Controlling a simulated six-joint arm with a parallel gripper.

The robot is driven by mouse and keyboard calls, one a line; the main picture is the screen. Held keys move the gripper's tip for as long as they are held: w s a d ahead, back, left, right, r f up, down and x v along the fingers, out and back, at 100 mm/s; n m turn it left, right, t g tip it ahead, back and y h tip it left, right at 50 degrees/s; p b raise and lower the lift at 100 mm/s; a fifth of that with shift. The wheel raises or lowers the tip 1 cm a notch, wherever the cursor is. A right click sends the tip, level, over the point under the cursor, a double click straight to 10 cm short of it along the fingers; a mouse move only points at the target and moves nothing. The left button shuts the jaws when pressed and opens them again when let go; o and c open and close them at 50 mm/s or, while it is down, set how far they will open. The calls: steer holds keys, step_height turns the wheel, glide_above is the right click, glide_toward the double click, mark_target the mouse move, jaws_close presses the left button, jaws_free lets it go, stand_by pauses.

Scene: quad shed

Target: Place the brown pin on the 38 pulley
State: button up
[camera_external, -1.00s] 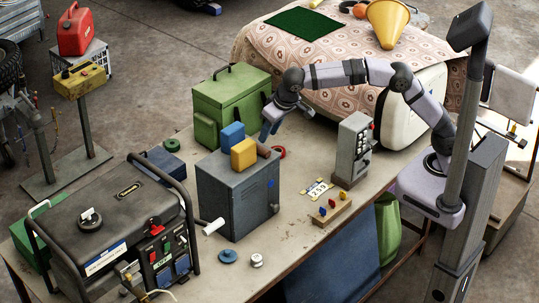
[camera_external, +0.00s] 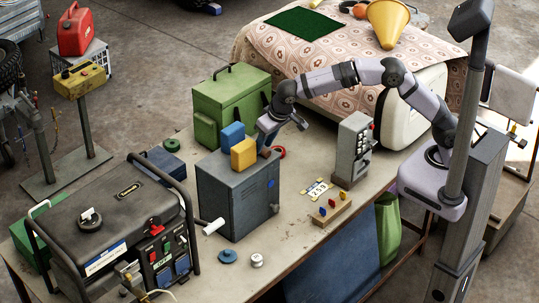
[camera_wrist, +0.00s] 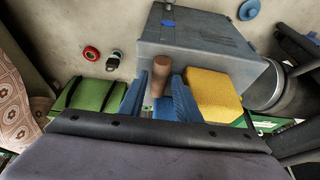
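The brown pin (camera_wrist: 160,74) is a short cylinder at the top of the grey metal box (camera_wrist: 205,45). It also shows, partly hidden, beside the yellow block in the external view (camera_external: 265,152). My gripper (camera_wrist: 160,85) has two blue fingers, spread apart, with the pin in view between them and a gap on each side. In the external view my gripper (camera_external: 265,137) is just above the pin. I cannot read a 38 on any.
A yellow block (camera_external: 244,153) and a blue block (camera_external: 232,135) stand on the grey box close to my gripper. A green case (camera_external: 215,110) is behind. A grey switch unit (camera_external: 353,145), number plates (camera_external: 317,189) and a generator (camera_external: 120,215) are on the bench.

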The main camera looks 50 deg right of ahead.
steer(key=shift+x, duration=0.8)
jaws_close()
steer(key=shift+r, duration=0.1)
steer(key=shift+r, duration=0.15)
steer(key=shift+r, duration=0.3)
step_height(320, 180, up, 9)
steer(key=b, duration=0.2)
